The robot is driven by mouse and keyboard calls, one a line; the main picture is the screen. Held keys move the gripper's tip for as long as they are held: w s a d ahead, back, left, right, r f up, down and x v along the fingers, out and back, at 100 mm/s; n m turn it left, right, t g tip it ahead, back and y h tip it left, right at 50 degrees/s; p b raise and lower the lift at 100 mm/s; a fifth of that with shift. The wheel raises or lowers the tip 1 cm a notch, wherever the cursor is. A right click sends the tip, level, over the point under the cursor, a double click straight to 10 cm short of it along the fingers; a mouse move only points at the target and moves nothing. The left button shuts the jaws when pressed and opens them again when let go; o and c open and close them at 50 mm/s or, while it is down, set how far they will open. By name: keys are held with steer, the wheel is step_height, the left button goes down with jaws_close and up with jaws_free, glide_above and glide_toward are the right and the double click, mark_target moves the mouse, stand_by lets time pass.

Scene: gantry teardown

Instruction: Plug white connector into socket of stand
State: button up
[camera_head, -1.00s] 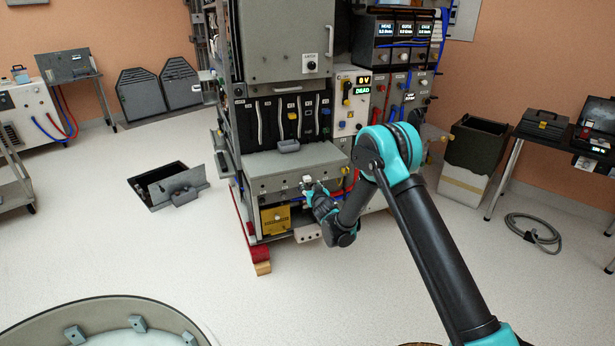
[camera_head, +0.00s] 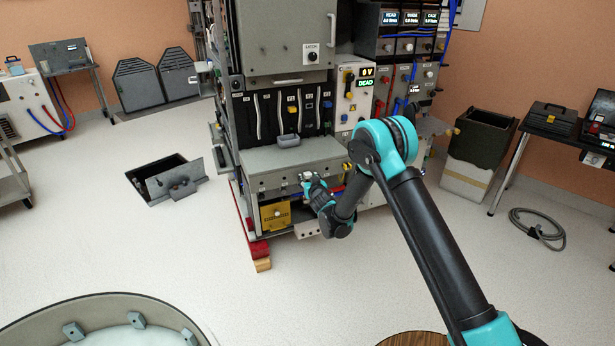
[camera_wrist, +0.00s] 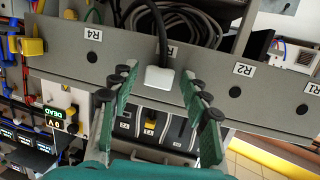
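The white connector (camera_wrist: 159,77) has a black cable rising from it in the wrist view. It sits at the grey panel (camera_wrist: 205,85) between the R4 and R2 labels, over a partly hidden label. My gripper (camera_wrist: 160,74) is open, with one teal finger on each side of the connector and a visible gap on both sides. In the head view my gripper (camera_head: 307,180) is at the front of the rack's low ledge, where the connector is too small to make out clearly. A stand with a sloped grey panel (camera_head: 58,55) is at the back left; I cannot tell whether it holds the socket.
The tall rack (camera_head: 290,40) with switches and cables fills the space before me. An open floor hatch (camera_head: 165,180) lies to its left. A round tub (camera_head: 100,310) is at the front left. A dark bin (camera_head: 480,150) and a table are at right.

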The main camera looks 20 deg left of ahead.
jaws_close()
steer(key=shift+s, duration=0.1)
steer(key=s+d, duration=0.4)
steer(key=shift+s+d, duration=0.2)
steer(key=shift+s, duration=0.05)
stand_by(0.6)
